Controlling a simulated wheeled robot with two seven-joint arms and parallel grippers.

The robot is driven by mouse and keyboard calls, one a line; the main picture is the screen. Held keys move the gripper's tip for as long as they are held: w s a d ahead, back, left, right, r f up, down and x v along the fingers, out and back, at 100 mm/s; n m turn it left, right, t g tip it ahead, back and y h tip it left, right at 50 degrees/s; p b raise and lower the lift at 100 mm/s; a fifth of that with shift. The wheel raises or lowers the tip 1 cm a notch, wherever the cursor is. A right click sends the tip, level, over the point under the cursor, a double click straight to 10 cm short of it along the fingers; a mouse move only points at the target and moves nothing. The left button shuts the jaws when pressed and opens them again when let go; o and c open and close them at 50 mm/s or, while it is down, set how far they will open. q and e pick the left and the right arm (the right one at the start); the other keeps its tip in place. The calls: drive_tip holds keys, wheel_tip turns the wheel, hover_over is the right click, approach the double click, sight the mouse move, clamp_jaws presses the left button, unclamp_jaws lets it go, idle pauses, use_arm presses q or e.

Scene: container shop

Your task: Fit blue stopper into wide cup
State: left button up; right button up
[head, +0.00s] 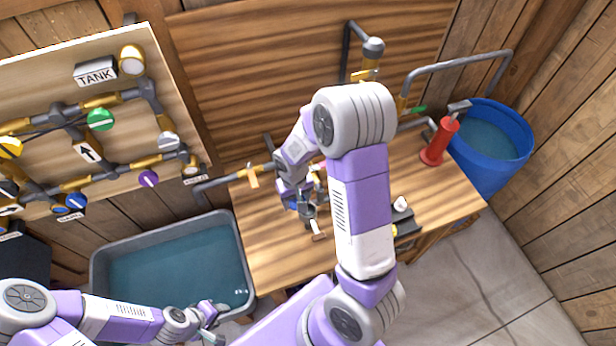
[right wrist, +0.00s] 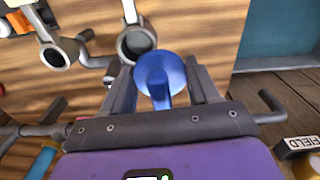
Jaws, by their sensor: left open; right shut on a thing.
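In the right wrist view, my right gripper (right wrist: 163,82) is shut on the blue stopper (right wrist: 158,70), a round blue piece with a narrower stem. In the head view, my right gripper (head: 306,203) is above the wooden bench (head: 265,245), and a little blue of the stopper (head: 290,203) shows beside it. In the right wrist view, a grey open-mouthed cup (right wrist: 135,44) is just beyond the stopper, and another grey cup (right wrist: 60,53) is to its left. The nearer one looks wider. Contact between stopper and cup cannot be told. My left gripper (head: 212,316) is open and empty, near the grey tub.
A grey tub of water (head: 100,270) stands left of the bench. A blue barrel (head: 490,175) and a red cylinder (head: 438,143) are at the right. Pipes and a valve board (head: 120,140) are behind. My right arm hides much of the bench.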

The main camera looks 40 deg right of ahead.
use_arm(q)
wheel_tip(320, 180, up, 5)
drive_tip(key=p, duration=0.4)
use_arm(e)
drive_tip(key=s+d+r+m, duration=0.1)
drive_tip(key=s+d+r, duration=0.1)
drive_tip(key=d+r, duration=0.15)
drive_tip(key=f+b, duration=0.4)
drive_tip(key=f, duration=0.1)
drive_tip(key=shift+w+a, duration=0.15)
drive_tip(key=shift+a, duration=0.1)
drive_tip(key=shift+f+b, duration=0.95)
drive_tip(key=shift+b, duration=0.1)
use_arm(q)
wheel_tip(320, 180, down, 6)
drive_tip(key=shift+r, duration=0.25)
drive_tip(key=shift+f, duration=0.25)
drive_tip(key=shift+f+b, duration=1.25)
drive_tip(key=shift+b, duration=0.25)
use_arm(e)
drive_tip(key=shift+f, duration=1.05)
use_arm(q)
drive_tip(key=shift+f, duration=0.1)
use_arm(e)
drive_tip(key=shift+f, duration=0.1)
